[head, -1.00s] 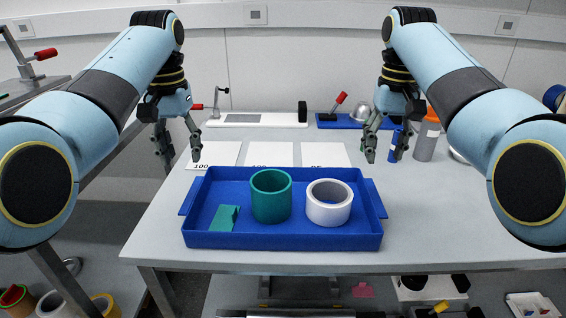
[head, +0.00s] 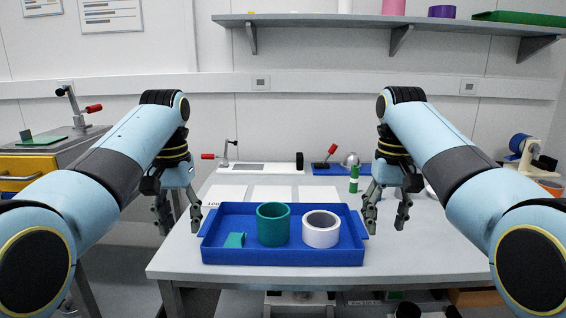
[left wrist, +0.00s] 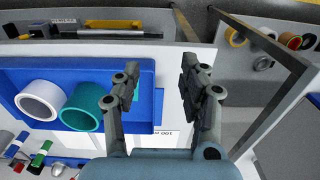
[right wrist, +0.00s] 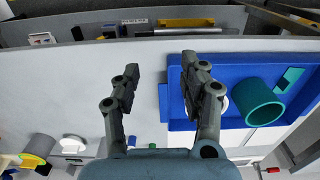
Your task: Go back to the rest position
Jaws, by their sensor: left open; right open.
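My left gripper (head: 178,214) is open and empty, hanging just left of the blue tray (head: 283,258). Its spread fingers (left wrist: 158,95) show in the left wrist view, with nothing between them. My right gripper (head: 385,212) is open and empty, hanging just right of the tray. Its fingers (right wrist: 162,90) also show apart in the right wrist view. The tray holds a teal ring (head: 273,225), a white ring (head: 321,230) and a small teal block (head: 234,240) at its left.
White cards (head: 281,194) lie behind the tray. A white fixture with a red-handled clamp (head: 255,167), a blue-based fixture (head: 330,169) and a green-and-white cylinder (head: 354,178) stand at the back. A wall shelf (head: 400,20) is above. The table's front (head: 330,275) is clear.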

